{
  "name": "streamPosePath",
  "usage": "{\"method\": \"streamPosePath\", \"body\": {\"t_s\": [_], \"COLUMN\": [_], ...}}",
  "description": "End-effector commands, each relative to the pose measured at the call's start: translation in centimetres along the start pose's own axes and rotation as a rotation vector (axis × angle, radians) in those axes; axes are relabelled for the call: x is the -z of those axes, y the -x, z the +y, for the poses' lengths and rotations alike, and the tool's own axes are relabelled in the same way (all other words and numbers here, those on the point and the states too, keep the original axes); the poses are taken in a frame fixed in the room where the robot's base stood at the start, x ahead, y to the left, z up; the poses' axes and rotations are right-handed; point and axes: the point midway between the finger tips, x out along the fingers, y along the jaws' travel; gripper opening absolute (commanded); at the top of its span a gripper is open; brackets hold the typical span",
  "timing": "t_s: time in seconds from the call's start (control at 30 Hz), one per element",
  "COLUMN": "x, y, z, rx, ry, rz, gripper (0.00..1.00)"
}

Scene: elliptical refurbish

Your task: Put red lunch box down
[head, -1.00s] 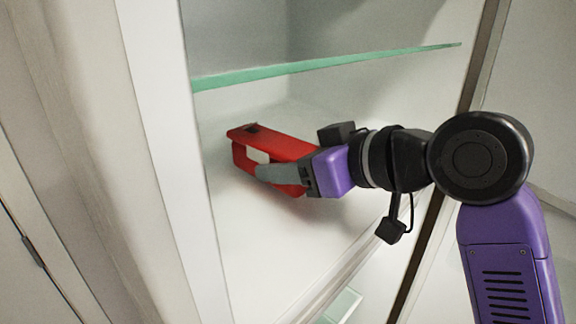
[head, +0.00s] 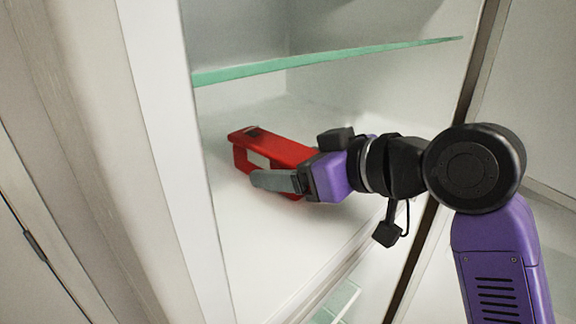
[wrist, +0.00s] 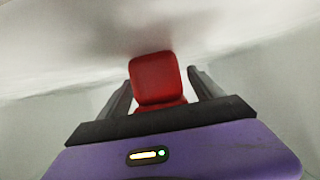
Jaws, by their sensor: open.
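The red lunch box (head: 275,148) rests on the white cabinet shelf (head: 262,235), below a glass shelf, in the head view. Its red end also shows in the wrist view (wrist: 155,78), between the two fingers. My gripper (head: 258,180) reaches into the cabinet beside the box, with a grey finger on its near side. In the wrist view my gripper (wrist: 160,85) is open, with a finger on each side of the box and visible gaps. The far finger is hidden in the head view.
A glass shelf (head: 330,63) spans the cabinet just above the box and my gripper. The white cabinet side wall (head: 165,130) stands at the left. Bare shelf surface lies in front of the box.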

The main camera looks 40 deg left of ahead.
Motion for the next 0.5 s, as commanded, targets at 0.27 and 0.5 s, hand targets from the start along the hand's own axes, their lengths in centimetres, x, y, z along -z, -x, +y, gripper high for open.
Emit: {"method": "streamPosePath", "body": {"t_s": [0.27, 0.5], "x": [0.0, 0.0], "y": [4.1, 9.0], "z": [0.2, 0.1], "rx": [-0.004, -0.003], "ry": [0.002, 0.002], "rz": [0.002, 0.002], "gripper": [0.75, 0.75]}}
